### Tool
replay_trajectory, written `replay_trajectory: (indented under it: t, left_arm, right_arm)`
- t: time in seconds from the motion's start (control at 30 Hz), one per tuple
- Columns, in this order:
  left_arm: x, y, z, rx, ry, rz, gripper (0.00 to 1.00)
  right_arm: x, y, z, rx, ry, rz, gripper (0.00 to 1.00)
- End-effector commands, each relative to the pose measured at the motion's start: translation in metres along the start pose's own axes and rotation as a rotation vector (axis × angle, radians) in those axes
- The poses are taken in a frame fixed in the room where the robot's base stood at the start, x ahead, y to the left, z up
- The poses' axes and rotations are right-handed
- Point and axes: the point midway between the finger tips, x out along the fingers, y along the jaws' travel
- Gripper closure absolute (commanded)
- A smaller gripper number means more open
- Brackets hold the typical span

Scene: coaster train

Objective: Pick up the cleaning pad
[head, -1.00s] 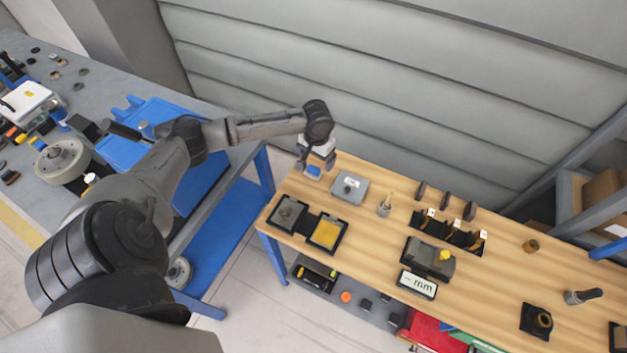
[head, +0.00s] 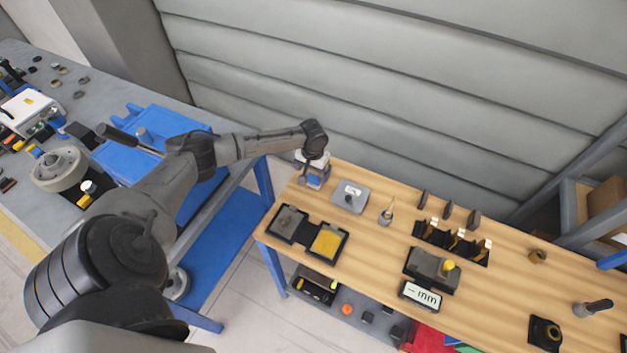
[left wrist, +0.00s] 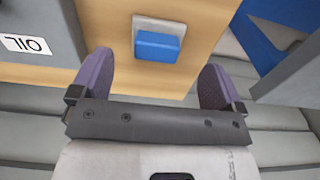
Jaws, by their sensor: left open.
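The cleaning pad appears to be the small blue and white block (head: 314,181) at the far left end of the wooden bench. In the left wrist view the pad (left wrist: 158,45) shows its blue face below a white part. My left gripper (head: 312,168) is just above the pad and partly hides it in the head view. In the left wrist view my left gripper (left wrist: 157,64) is open, with one finger on each side of the pad's line and clear gaps. The pad lies a little beyond the fingertips. My right gripper is not in view.
A grey block with a white label (head: 350,197) stands close right of the pad. A black two-part tray with a yellow pad (head: 327,241) lies nearer. The bench edge is close on the left. The grey panelled wall (head: 400,100) is behind.

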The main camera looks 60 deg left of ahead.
Motion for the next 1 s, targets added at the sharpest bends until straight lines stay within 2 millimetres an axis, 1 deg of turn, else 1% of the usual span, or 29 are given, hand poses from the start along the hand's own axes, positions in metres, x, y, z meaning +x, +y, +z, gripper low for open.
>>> replay_trajectory:
  t: [0.03, 0.1, 0.2, 0.3, 0.43, 0.67, 1.0]
  left_arm:
    - [0.008, 0.001, 0.001, 0.0, -0.003, -0.001, 0.06]
    - [0.018, 0.003, 0.0, 0.0, -0.002, 0.001, 0.06]
    - [0.03, 0.004, 0.0, 0.0, -0.002, 0.0, 0.06]
    - [0.039, 0.004, 0.0, 0.0, -0.003, 0.001, 0.06]
    - [0.044, 0.003, 0.0, 0.0, -0.001, 0.0, 0.06]
    - [0.044, 0.003, 0.0, 0.001, -0.001, 0.0, 0.07]
    - [0.044, 0.003, 0.001, 0.001, -0.001, 0.0, 0.4]
  right_arm:
    - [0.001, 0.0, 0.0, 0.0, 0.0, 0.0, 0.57]
    - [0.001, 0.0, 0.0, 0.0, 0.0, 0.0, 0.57]
    - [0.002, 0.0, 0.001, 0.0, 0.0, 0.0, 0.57]
    - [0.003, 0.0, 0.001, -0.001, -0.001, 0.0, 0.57]
    - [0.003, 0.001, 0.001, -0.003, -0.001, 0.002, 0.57]
    - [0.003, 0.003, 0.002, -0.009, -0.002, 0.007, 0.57]
    - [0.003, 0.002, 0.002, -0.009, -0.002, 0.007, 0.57]
